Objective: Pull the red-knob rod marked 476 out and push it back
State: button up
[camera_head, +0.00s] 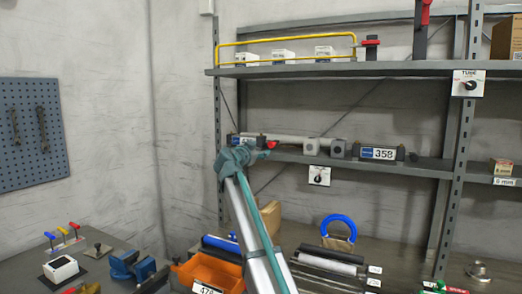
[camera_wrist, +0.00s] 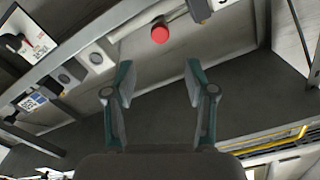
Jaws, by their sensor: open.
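A red knob (camera_head: 272,144) shows on the shelf beside my gripper (camera_head: 237,157). In the wrist view, a round red knob (camera_wrist: 159,34) lies ahead of my gripper (camera_wrist: 159,80), between and beyond the fingertips, on the end of a light rod. My fingers are spread apart and empty, and do not touch the knob. A plate marked 358 (camera_head: 380,154) is on the shelf's right part. A plate that seems to read 476 (camera_head: 206,289) shows at the bottom edge by the orange bin. The knob's own number cannot be read.
A grey middle shelf (camera_head: 420,166) carries the rod's blocks; an upper shelf (camera_head: 400,69) has a yellow rail (camera_head: 285,40). A dial plate (camera_head: 319,176) hangs below. An orange bin (camera_head: 215,271) and a blue ring (camera_head: 338,222) stand lower. A pegboard (camera_head: 30,132) is at left.

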jog(key=shift+d, duration=0.1)
jog(key=c, duration=0.4)
jog(key=shift+w+d+f, duration=0.1)
jog(key=shift+d+f, duration=0.15)
jog(key=shift+f, duration=0.05)
jog(key=shift+c, duration=1.2)
jog(key=d+f+y, duration=0.1)
jog(key=d+f+y+p, duration=0.1)
jog(key=d+f+y, duration=0.1)
jog(key=shift+w+d+f+g+y+p, duration=0.15)
jog(key=shift+w+f+g+y+p, duration=0.15)
jog(key=shift+g+p, duration=0.1)
grip_shut()
jog(key=m+t+y+p, duration=0.3)
jog(key=m+y+p, duration=0.15)
jog(key=y, duration=0.55)
send_near(274, 143)
jog(key=s+d, duration=0.5)
jog(key=a+p+x, duration=0.2)
jog(key=p+x, duration=0.3)
jog(key=x, duration=0.8)
jog(key=shift+s+a+f+p, duration=0.2)
jog(key=shift+s+f+p, duration=0.15)
